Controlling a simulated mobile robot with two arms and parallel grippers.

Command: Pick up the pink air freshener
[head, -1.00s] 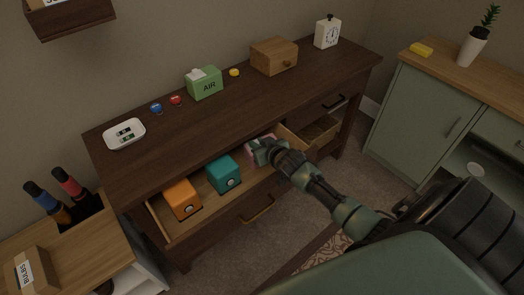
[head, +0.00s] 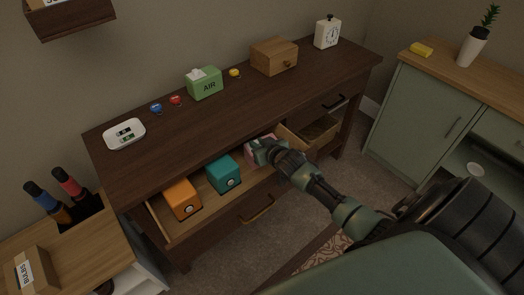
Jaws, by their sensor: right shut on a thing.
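The pink air freshener (head: 250,158) is in the open drawer (head: 215,203) of the dark wooden desk, at the right end of a row. My right gripper (head: 260,150) reaches into the drawer from the right and is shut on it. The gripper and the desk top's edge hide most of the pink thing. Whether it touches the drawer floor cannot be told. A teal box (head: 223,174) and an orange box (head: 182,198) stand to its left in the same drawer. My left gripper is not in view.
A green cabinet (head: 419,115) stands farther right.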

